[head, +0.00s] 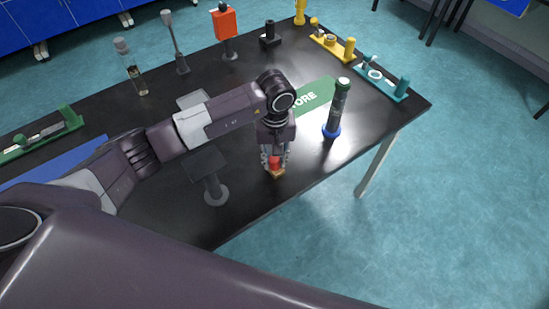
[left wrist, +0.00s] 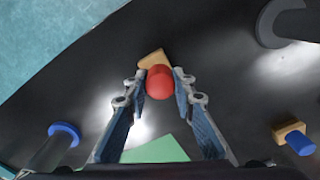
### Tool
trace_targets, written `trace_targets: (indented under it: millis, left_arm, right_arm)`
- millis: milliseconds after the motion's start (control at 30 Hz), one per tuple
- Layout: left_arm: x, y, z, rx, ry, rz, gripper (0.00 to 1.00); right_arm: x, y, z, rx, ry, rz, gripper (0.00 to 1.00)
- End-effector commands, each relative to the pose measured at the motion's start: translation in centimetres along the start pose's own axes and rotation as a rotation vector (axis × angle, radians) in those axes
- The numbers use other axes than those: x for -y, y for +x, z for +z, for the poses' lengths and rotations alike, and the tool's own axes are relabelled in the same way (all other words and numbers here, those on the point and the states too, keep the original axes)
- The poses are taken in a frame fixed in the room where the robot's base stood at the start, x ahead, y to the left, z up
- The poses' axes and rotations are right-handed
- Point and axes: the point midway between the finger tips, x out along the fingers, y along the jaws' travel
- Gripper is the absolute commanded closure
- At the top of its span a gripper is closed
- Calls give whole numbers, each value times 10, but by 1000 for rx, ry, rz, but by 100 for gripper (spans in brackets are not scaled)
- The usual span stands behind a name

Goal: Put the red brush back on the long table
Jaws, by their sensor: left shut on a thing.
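The red brush (head: 275,164) has a red rounded handle and a wooden base. It is upright at the near edge side of the long black table (head: 250,205). My left gripper (head: 276,157) points down and is shut on the red handle. In the left wrist view, the red handle (left wrist: 159,83) is between the fingertips, with the wooden base (left wrist: 153,60) showing beyond it. The base is at or very close to the table top; I cannot tell whether it touches. My right gripper is not in view.
A dark cylinder with a blue base (head: 332,130) stands to the right, beside a green mat (head: 318,92). A grey stand (head: 215,192) is at left. A blue-handled brush (left wrist: 300,143) shows in the left wrist view. Bare table lies between the brush and the near edge.

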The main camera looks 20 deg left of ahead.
Motion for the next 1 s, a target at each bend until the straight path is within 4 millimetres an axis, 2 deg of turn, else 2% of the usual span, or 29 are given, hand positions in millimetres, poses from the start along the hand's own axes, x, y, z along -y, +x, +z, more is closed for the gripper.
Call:
trace_targets:
  millis: [167,200,333,733,767,867,1000]
  left_arm:
    - [0,4,0,0,0,-1,99]
    - [0,3,0,0,0,-1,74]
    - [0,3,0,1,0,-1,60]
    - [0,-3,0,1,0,0,59]
    - [0,-4,-1,-2,0,1,59]
    - [0,-20,-2,-5,1,2,59]
    - [0,-51,-2,-6,2,2,59]
  right_arm:
    - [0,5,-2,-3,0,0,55]
    - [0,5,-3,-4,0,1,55]
    - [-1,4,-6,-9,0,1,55]
    - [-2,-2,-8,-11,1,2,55]
    - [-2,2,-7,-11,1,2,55]
    - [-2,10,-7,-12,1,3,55]
    - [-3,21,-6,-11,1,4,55]
